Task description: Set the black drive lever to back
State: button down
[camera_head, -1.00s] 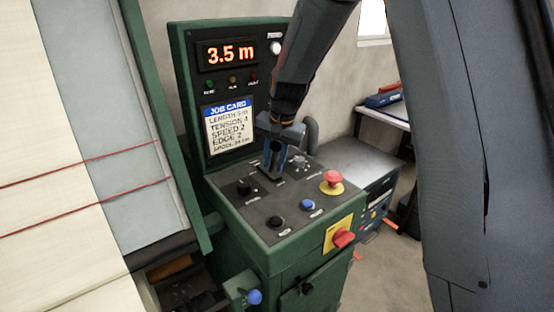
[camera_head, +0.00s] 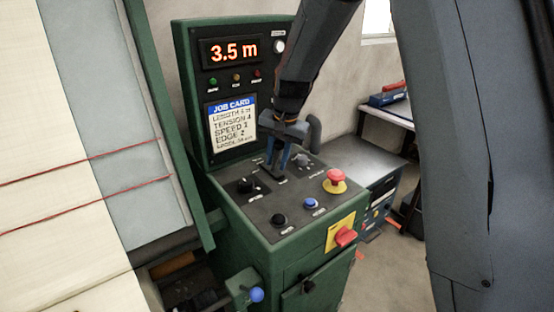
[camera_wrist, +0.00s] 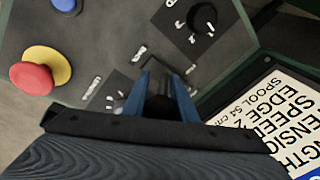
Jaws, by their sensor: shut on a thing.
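The black drive lever (camera_wrist: 160,105) shows as a dark round shape between the blue fingers of my gripper (camera_wrist: 160,88) in the wrist view. In the head view my gripper (camera_head: 281,165) points down at the rear of the control panel's sloping top (camera_head: 262,205), shut around the lever. The fingers hide most of the lever there, so its exact tilt is hard to tell. Small white labels lie on the panel beside the fingers in the wrist view, too blurred to read surely.
A red mushroom button (camera_head: 335,178) on a yellow base, a blue button (camera_head: 311,203), a black knob (camera_head: 247,184) and another black control (camera_head: 278,220) share the panel. The upright display (camera_head: 234,51) reads 3.5 m, above a job card (camera_head: 232,125).

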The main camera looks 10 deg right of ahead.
jog(key=c, duration=1.5)
grip_release()
jog(key=shift+s+d+f+p+v, duration=0.15)
jog(key=shift+s+p+v, duration=0.15)
jog(key=shift+p+v, duration=1)
jog(key=shift+s+d+p+v, duration=0.15)
jog(key=shift+s+p+v, duration=0.15)
jog(key=shift+p+v, duration=0.95)
jog(key=shift+s+d+f+p+v, duration=0.25)
jog(key=shift+p+v, duration=0.45)
jog(key=shift+v, duration=1.05)
jog(key=shift+a+r, duration=0.1)
jog(key=shift+r, duration=0.15)
jog(key=shift+b+v, duration=1.25)
jog(key=shift+v, duration=2.6)
jog(key=shift+s, duration=0.15)
